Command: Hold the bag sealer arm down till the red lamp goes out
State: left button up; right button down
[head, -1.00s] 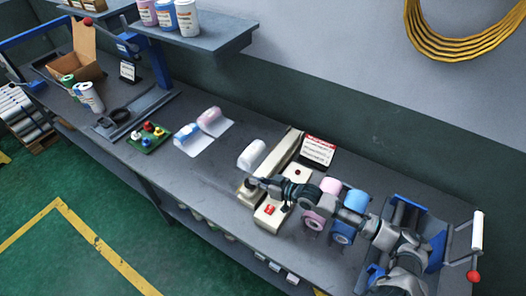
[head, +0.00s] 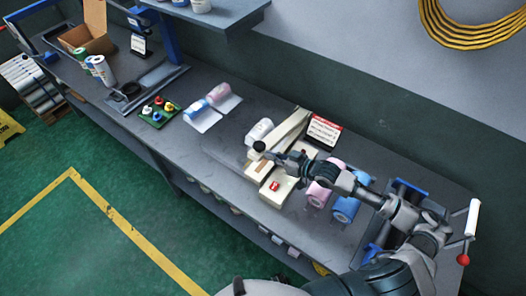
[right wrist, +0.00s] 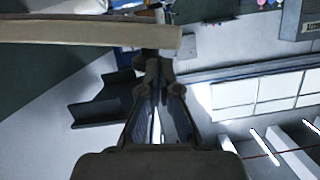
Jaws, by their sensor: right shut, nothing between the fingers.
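The bag sealer (head: 269,194) is a cream unit on the bench. Its long cream arm (head: 285,131) is tilted up, with a gap over the brown strip below. A black knob (head: 259,146) sits on the arm's near end. A small red part (head: 275,186) shows on the base; I cannot tell whether it is a lit lamp. My right gripper (head: 265,156) is shut and empty beside the arm's near end; contact is unclear. In the right wrist view, the shut fingers (right wrist: 158,60) are close to the cream bar (right wrist: 90,32). My left gripper is out of view.
A sign with a red header (head: 323,130) stands behind the sealer. A white roll (head: 259,131) lies left of it, and pink (head: 320,194) and blue (head: 346,208) rolls lie right, by my arm. A board with coloured buttons (head: 158,111) is farther left.

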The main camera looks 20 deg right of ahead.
jog(key=v, duration=0.5)
jog(key=shift+s+a+r, duration=0.2)
jog(key=shift+d, duration=0.15)
